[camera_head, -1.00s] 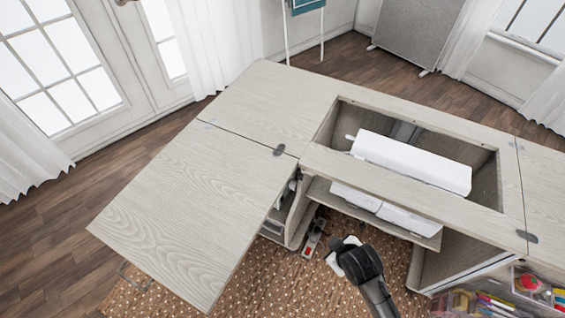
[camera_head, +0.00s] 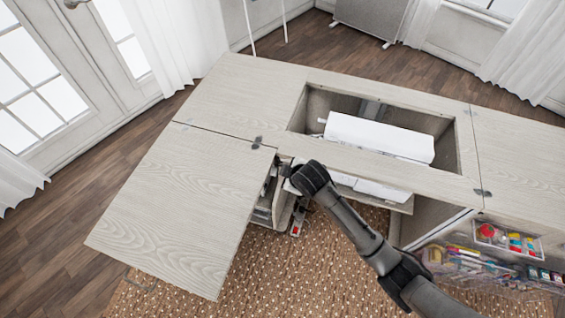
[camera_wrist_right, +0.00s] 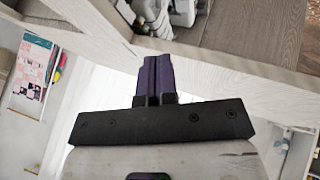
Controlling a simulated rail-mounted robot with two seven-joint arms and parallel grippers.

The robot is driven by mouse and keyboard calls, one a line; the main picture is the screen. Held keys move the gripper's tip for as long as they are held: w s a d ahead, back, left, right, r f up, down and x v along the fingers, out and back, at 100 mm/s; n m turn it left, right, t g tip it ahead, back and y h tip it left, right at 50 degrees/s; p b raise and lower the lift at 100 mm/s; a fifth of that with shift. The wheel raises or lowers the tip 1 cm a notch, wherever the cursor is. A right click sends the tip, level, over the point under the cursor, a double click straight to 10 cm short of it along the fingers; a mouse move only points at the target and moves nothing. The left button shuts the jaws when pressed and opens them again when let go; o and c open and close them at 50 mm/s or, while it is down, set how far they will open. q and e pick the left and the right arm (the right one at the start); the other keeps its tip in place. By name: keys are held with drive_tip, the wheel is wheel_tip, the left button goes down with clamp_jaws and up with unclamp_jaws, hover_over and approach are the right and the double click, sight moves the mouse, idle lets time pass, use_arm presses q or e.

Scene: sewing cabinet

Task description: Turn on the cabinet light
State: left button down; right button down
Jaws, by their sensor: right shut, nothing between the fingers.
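The cabinet (camera_head: 235,95) is pale wood, with its left leaf (camera_head: 185,205) folded out and a white sewing machine (camera_head: 370,135) in its open well. I cannot make out a cabinet light or a switch for it. My right arm reaches in from the lower right in the head view. Its gripper end is at the front edge of the cabinet, by the shelf opening, and its fingers are hidden there. In the right wrist view the dark purple fingers (camera_wrist_right: 157,60) are shut and empty, close to a pale cabinet edge (camera_wrist_right: 215,68). My left gripper is out of view.
A small item with a red part (camera_head: 298,222) is below the opening, beside the open compartment. Clear bins of sewing supplies (camera_head: 490,260) hang at the right. In the right wrist view, white items (camera_wrist_right: 165,14) sit in a compartment beyond the fingers.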

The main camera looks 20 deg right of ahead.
sight(287, 160)
drive_tip(key=w+d+f+b, duration=0.1)
drive_tip(key=w+f+b, duration=0.5)
drive_tip(key=w+f, duration=0.2)
drive_tip(key=shift+w+d, duration=0.2)
drive_tip(key=shift+w, duration=0.45)
